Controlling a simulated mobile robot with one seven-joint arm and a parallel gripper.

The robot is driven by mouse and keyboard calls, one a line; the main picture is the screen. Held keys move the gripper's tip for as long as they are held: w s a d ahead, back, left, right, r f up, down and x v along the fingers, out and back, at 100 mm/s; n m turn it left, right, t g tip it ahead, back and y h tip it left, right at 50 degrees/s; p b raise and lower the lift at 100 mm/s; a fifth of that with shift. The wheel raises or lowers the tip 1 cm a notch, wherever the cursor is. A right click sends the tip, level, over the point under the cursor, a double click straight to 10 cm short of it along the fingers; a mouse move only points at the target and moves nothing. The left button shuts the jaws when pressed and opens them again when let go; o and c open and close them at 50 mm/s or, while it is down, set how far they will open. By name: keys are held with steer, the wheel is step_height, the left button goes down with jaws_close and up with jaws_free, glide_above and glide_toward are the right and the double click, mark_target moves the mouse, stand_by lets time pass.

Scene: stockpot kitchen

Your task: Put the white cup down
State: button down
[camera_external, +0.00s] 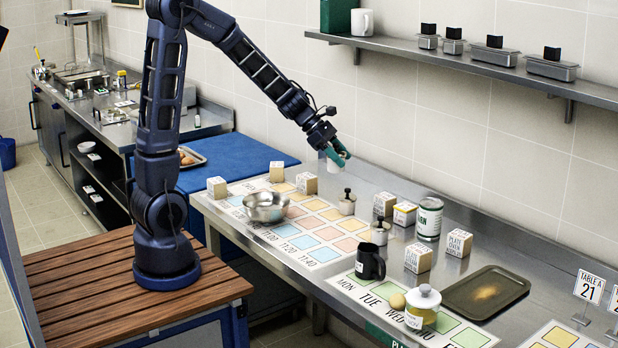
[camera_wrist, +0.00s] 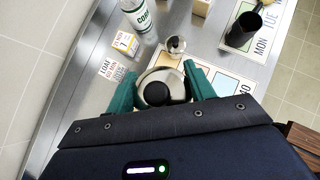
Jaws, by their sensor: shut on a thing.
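The white cup (camera_external: 333,166) hangs from my gripper (camera_external: 338,150), above the back of the steel counter (camera_external: 395,208) and clear of its surface. In the wrist view the teal fingers of my gripper (camera_wrist: 162,88) are closed on either side of a pale round rim, the white cup (camera_wrist: 179,88). A black round shape shows inside that rim; I cannot tell what it is. The cup's underside is hidden in the wrist view.
Near the counter spot below the cup stand a steel shaker (camera_external: 347,204), wooden blocks (camera_external: 306,184) and a metal bowl (camera_external: 265,207). A can (camera_external: 429,219), black mug (camera_external: 370,262) and tray (camera_external: 486,293) stand farther right. A wall shelf (camera_external: 440,58) runs above.

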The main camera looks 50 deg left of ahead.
steer(key=w+a+n+t+y, duration=0.25)
steer(key=w+a, duration=0.25)
steer(key=a, duration=1.3)
steer(key=w+a+n+t+y, duration=0.1)
steer(key=w+a+n, duration=0.35)
steer(key=a, duration=1.35)
steer(key=s+a+f+n+y, duration=0.1)
steer(key=s+a, duration=0.3)
steer(key=a, duration=0.9)
steer(key=s+a+f+n+y, duration=0.15)
steer(key=s+a, duration=0.25)
steer(key=a, duration=0.9)
steer(key=s+a+n+y, duration=0.15)
steer(key=s+a, duration=0.35)
steer(key=a, duration=0.8)
steer(key=f, duration=2)
steer(key=shift+w+a, duration=0.15)
steer(key=shift+a, duration=0.15)
steer(key=shift+f, duration=0.1)
steer(key=c, duration=0.6)
jaws_free()
steer(key=shift+o, duration=0.2)
